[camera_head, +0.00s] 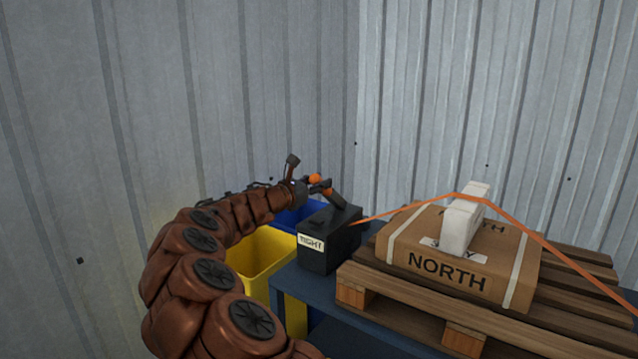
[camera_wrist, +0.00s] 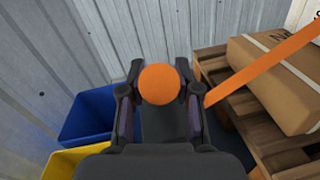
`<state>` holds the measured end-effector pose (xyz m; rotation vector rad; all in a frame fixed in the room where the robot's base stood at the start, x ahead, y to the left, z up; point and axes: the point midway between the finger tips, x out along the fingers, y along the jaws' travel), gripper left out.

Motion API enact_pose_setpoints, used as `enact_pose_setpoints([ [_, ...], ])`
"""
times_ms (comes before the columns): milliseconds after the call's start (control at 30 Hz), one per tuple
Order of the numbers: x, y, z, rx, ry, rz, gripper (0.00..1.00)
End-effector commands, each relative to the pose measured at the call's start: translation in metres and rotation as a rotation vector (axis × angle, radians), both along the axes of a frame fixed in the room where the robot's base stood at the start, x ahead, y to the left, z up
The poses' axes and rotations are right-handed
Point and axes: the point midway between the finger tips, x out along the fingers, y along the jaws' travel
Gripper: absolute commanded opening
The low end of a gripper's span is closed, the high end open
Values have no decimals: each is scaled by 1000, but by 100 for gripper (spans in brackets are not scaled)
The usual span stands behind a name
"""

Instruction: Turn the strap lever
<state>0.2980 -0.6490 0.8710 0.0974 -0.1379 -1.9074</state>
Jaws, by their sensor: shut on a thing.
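The strap's tightener is a black box (camera_head: 333,243) with a white "TIGHT" label, standing on the blue table. A dark lever rises from its top, and its round orange knob (camera_wrist: 160,84) shows large in the wrist view. My gripper (camera_head: 322,186) is above the box at the lever. In the wrist view its two dark fingers (camera_wrist: 159,75) stand on either side of the knob, shut on it. The lever's shaft is mostly hidden below the knob. An orange strap (camera_head: 395,211) runs from the box over the carton; it also shows in the wrist view (camera_wrist: 262,68).
A brown carton (camera_head: 445,270) marked "NORTH", with a white block (camera_head: 462,228) under the strap, sits on a wooden pallet (camera_head: 405,293). A yellow bin (camera_head: 258,258) and a blue bin (camera_wrist: 88,115) stand left of the box. Corrugated walls (camera_head: 450,100) close off the back and left.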

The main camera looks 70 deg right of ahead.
Motion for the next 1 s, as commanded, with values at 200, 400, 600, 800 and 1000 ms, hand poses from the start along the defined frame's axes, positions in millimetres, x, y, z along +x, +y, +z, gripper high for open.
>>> enact_pose_setpoints([
  [200,0,0,0,0,0,-1,0],
  [400,0,0,0,0,0,-1,0],
  [600,-1,-1,3,8,-2,-1,0],
  [800,-2,-5,10,40,-10,-1,0],
  [1000,-2,-11,18,97,-20,0,0],
])
